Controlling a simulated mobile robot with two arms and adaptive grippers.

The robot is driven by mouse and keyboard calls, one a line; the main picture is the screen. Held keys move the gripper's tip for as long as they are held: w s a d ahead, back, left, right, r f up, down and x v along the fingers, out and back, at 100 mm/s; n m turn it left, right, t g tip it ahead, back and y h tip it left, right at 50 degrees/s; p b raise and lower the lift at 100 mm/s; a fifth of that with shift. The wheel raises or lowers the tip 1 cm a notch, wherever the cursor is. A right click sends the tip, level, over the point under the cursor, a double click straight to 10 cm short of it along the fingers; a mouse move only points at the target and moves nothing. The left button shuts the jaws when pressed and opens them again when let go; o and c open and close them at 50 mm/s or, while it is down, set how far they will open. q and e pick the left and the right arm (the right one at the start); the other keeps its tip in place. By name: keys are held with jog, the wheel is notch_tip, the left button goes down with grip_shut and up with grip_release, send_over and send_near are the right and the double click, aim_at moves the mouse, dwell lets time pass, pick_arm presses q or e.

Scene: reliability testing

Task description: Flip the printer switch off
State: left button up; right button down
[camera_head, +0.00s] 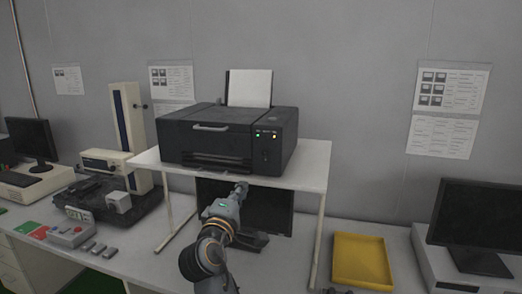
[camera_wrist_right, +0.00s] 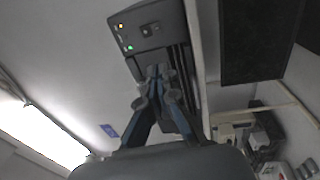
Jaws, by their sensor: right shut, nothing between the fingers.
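The black printer (camera_head: 225,135) stands on a white raised shelf, with paper upright at its back. In the right wrist view the panel (camera_wrist_right: 143,24) shows a small dark switch (camera_wrist_right: 151,30) beside a yellowish and a green light. I cannot tell the switch's position. My right gripper (camera_head: 241,188) is shut and empty, below the printer front near the shelf's front edge. Its closed fingertips (camera_wrist_right: 158,71) show near the panel, apparently not touching the switch. My left gripper is out of view.
The white shelf (camera_head: 312,165) has thin legs, and a dark monitor (camera_head: 268,208) stands under it. A yellow tray (camera_head: 362,262) lies to the right, near another monitor (camera_head: 475,220). A grey control box (camera_head: 70,235) and other devices stand at left.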

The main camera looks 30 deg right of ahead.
jog(key=shift+s+d+r+m+h, duration=0.15)
jog(key=shift+s+r, duration=0.1)
jog(key=shift+r, duration=0.25)
jog(key=shift+s+d+r+m+h, duration=0.15)
jog(key=shift+s+r, duration=0.05)
jog(key=shift+r, duration=0.25)
jog(key=p, duration=0.6)
send_near(264, 153)
jog(key=x, duration=0.6)
jog(key=shift+w+r, duration=0.1)
jog(key=shift+r, duration=0.1)
jog(key=shift+w+d+f, duration=0.1)
jog(key=shift+w+d, duration=0.2)
jog(key=shift+d, duration=0.05)
